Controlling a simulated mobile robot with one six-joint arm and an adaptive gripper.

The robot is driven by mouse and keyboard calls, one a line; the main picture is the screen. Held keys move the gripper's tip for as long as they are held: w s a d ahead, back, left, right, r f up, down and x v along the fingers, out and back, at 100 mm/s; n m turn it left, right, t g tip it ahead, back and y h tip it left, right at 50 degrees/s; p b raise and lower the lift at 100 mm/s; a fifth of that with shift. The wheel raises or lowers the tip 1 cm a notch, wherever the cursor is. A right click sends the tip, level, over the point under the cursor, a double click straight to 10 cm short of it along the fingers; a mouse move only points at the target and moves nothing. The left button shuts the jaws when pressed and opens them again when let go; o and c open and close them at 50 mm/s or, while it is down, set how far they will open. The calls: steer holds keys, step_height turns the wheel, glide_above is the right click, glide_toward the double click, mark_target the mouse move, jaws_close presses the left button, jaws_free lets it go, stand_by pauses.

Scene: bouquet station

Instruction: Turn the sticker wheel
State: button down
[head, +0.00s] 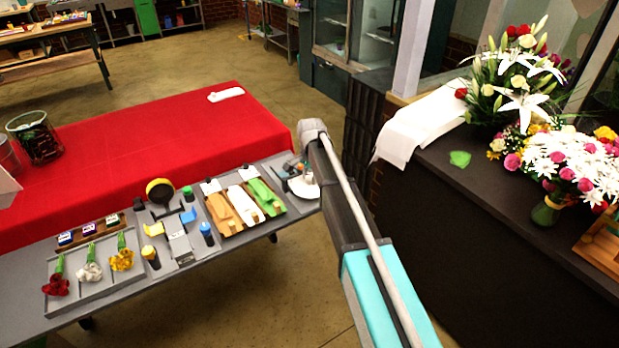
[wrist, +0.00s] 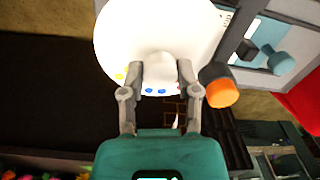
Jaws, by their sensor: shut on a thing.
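The sticker wheel (wrist: 125,35) is a large white disc with small coloured dots near its edge. A pale knob (wrist: 160,65) stands out from it. My gripper (wrist: 160,75) has one finger on each side of the knob and is shut on it. In the head view the wheel (head: 304,188) shows as a white disc at the right end of the grey table, partly hidden by my arm.
A red-covered table (head: 150,150) lies behind. The dark counter (head: 480,205) with bouquets is on the right. An orange-ended cylinder (wrist: 221,92) sits close to my right finger.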

steer(key=shift+s+m, duration=0.1)
steer(key=shift+m, duration=0.4)
steer(key=shift+c, duration=1.7)
jaws_free()
steer(key=shift+n, duration=0.4)
